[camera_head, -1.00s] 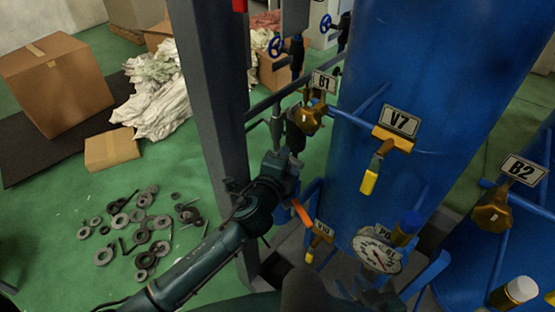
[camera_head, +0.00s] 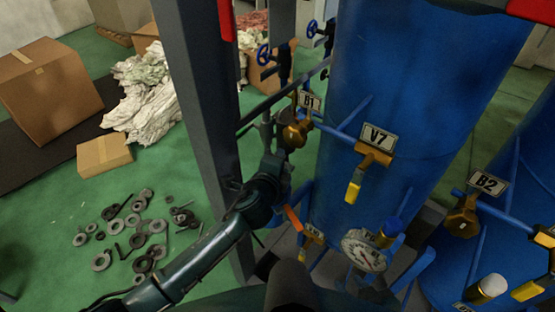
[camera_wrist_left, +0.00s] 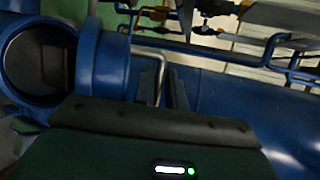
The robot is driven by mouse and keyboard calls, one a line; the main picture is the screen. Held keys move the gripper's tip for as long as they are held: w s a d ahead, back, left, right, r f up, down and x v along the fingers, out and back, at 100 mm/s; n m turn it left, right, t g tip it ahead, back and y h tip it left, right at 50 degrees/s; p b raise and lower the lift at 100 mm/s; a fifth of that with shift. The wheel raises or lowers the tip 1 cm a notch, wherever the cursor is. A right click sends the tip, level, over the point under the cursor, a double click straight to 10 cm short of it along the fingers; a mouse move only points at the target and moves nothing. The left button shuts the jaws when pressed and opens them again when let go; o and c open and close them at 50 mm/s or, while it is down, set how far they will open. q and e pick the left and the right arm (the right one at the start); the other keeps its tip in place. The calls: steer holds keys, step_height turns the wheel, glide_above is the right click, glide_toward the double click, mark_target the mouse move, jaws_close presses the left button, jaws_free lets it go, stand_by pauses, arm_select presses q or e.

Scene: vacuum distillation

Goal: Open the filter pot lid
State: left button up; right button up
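My left arm comes in from the lower left in the head view, and its gripper (camera_head: 280,165) is at the steel post, just below the brass valve tagged B1. The gripper's fingertips are hard to make out there. In the left wrist view the dark fingers (camera_wrist_left: 166,88) point at a bent metal bar (camera_wrist_left: 158,68), which shows between or just beyond them; I cannot tell if they grip it. Left of the bar is a thick blue disc (camera_wrist_left: 105,65), perhaps the filter pot lid, next to a round blue rim (camera_wrist_left: 38,60) with a dark inside. My right gripper is not in view.
Brass valve B1 (camera_head: 296,132), valve V7 (camera_head: 374,158) and a gauge (camera_head: 364,250) sit by the large blue tank (camera_head: 420,80). A grey post (camera_head: 205,120) stands left of the gripper. Loose metal parts (camera_head: 140,235) lie on the green floor.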

arm_select(q)
steer(key=shift+o, duration=0.4)
steer(key=shift+s, duration=0.15)
arm_select(e)
steer(key=shift+s, duration=0.1)
arm_select(q)
steer(key=shift+s+a, duration=0.1)
steer(key=shift+s, duration=0.15)
steer(key=v, duration=1.2)
steer(key=shift+s+r, duration=0.15)
arm_select(e)
steer(key=shift+r, duration=0.1)
arm_select(q)
steer(key=shift+a, duration=0.1)
